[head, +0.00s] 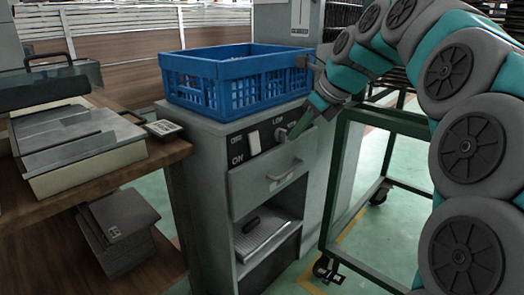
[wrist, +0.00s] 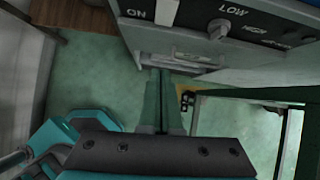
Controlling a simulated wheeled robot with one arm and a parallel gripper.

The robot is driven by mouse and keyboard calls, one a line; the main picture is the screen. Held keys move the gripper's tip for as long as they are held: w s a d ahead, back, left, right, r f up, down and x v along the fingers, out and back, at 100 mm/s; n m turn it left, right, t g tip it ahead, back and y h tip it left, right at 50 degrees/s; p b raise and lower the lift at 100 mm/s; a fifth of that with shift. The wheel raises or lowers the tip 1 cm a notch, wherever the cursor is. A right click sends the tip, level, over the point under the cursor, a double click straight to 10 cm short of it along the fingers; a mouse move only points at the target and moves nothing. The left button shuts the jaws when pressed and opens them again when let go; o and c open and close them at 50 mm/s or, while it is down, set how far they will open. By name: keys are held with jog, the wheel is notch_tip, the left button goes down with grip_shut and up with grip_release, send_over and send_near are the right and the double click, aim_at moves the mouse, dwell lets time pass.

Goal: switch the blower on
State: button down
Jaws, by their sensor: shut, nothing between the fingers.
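The blower switch, a pale rocker (head: 253,142), sits on the grey cabinet's front panel, between OFF above and ON below on its left. Which way it is tipped I cannot tell. Its lower end shows at the top of the wrist view (wrist: 163,12), beside the ON label. A round grey knob (head: 281,134) is right of it, under LOW; it also shows in the wrist view (wrist: 217,28). My gripper (head: 292,136) is in front of the panel's right part, overlapping the HIGH label. In the wrist view its fingers (wrist: 160,78) are together, empty, apart from the switch.
A drawer handle (head: 284,170) sticks out below the panel. A blue crate (head: 205,87) stands on the cabinet (head: 215,160). A green wheeled frame (head: 338,160) is close on the right, and a wooden bench (head: 110,178) on the left. Some green floor is clear.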

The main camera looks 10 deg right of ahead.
aim_at(254, 143)
jog(key=shift+w+d+r+m, duration=0.25)
jog(key=shift+w+r+m, duration=0.1)
jog(key=shift+m, duration=0.15)
jog(key=shift+w+a+r+x, duration=0.25)
jog(key=shift+w+r+x, duration=0.1)
jog(key=shift+x, duration=1.75)
jog(key=shift+w+a+r+x, duration=0.25)
jog(key=shift+w+x, duration=0.1)
jog(key=shift+x, duration=1.8)
jog(key=shift+w+a+r+x, duration=0.25)
jog(key=shift+w+x, duration=0.05)
jog(key=shift+x, duration=1.8)
jog(key=shift+w, duration=0.1)
